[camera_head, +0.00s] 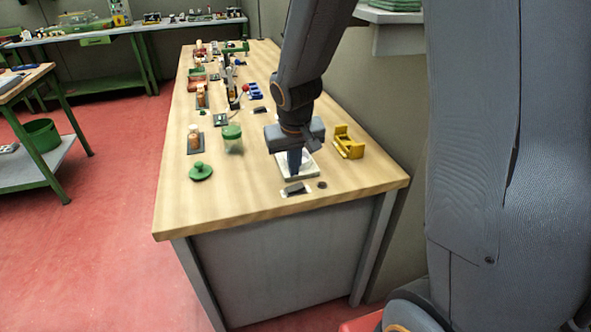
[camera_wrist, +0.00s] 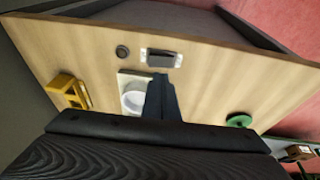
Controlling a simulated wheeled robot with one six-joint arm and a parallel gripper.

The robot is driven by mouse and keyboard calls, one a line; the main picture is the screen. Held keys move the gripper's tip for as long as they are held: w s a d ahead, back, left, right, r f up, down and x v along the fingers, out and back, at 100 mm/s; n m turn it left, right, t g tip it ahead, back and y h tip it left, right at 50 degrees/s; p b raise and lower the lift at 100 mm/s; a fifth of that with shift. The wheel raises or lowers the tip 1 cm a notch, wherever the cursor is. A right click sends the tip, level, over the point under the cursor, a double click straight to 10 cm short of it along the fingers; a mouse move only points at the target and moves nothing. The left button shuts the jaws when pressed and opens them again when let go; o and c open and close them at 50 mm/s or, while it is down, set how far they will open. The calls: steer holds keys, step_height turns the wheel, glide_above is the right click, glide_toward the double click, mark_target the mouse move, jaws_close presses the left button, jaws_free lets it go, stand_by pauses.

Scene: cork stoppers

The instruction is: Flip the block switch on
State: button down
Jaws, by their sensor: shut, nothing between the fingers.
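The block switch (camera_head: 295,189) appears as a dark block on a small white plate near the front edge of the wooden table. It also shows in the wrist view (camera_wrist: 162,58), near the top centre. I cannot tell which way it is set. My gripper (camera_head: 296,168) points down over a white square piece (camera_head: 309,168), just behind the switch in the head view. In the wrist view the dark fingers (camera_wrist: 160,97) are together and empty, apart from the switch, and cover part of the white piece.
A small dark round piece (camera_head: 322,185) lies right of the switch. A yellow holder (camera_head: 348,142) stands to the right. A green knobbed lid (camera_head: 201,171) and a green-topped jar (camera_head: 232,138) are on the left. The table's front left is clear.

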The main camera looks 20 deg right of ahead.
steer(key=b+v, duration=0.1)
steer(key=v, duration=0.8)
steer(key=shift+s+d+r, duration=0.15)
steer(key=shift+d+r, duration=0.1)
steer(key=shift+d, duration=0.15)
steer(key=shift+a+r, duration=0.1)
steer(key=shift+r, duration=0.25)
steer(key=p, duration=0.2)
glide_above(299, 185)
steer(key=s, duration=0.1)
steer(key=f, duration=1.2)
steer(key=shift+a, duration=0.35)
steer(key=shift+d+f, duration=0.15)
steer(key=shift+f, duration=0.6)
steer(key=shift+f, duration=0.1)
